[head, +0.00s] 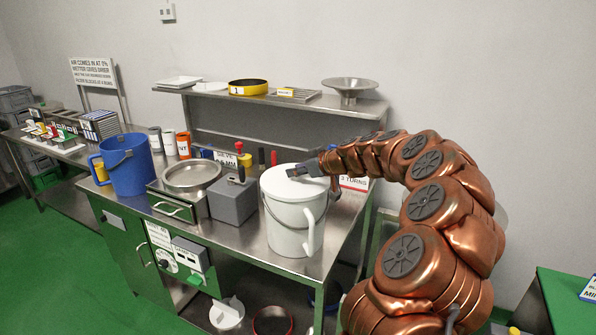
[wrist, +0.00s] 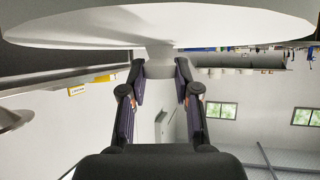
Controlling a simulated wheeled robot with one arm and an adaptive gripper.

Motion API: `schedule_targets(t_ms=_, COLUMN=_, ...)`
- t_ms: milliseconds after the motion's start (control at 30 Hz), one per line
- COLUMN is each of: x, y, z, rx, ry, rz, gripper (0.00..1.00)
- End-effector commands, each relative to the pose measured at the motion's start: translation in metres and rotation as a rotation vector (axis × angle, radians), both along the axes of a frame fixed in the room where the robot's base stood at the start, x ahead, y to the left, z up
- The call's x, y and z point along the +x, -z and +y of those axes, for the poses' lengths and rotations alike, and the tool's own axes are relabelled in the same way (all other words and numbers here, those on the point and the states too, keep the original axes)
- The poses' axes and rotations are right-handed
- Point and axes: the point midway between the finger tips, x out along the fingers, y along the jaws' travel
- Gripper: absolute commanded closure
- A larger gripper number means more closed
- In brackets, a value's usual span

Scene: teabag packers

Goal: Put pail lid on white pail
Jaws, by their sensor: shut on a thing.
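The white pail (head: 285,232) stands upright on the steel table, its handle on the right side. The round white pail lid (head: 279,184) is level over the pail's mouth and covers it. I cannot tell whether it rests fully on the rim. My gripper (head: 300,171) comes in from the right above the lid. In the wrist view the lid's broad disc (wrist: 160,25) fills the top, and my gripper (wrist: 160,70) is shut on the knob at its middle. The pail itself does not show clearly in the wrist view.
Left of the pail are a grey block (head: 232,200) with upright tools, a steel pan (head: 191,176) and a blue pail (head: 130,172). A raised shelf (head: 215,93) with sieves and a steel funnel (head: 349,86) stands behind. A sign (head: 354,183) is behind my gripper.

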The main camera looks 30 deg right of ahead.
Motion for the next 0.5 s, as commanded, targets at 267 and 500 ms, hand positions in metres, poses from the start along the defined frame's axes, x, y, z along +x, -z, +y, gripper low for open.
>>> schedule_targets(t_ms=267, x=0.0001, y=0.0012, z=0.0000, rx=0.000, ry=0.000, rz=0.000, gripper=0.53)
schedule_targets(t_ms=500, x=0.0000, y=0.0013, z=0.0001, rx=0.000, ry=0.000, rz=0.000, gripper=0.40)
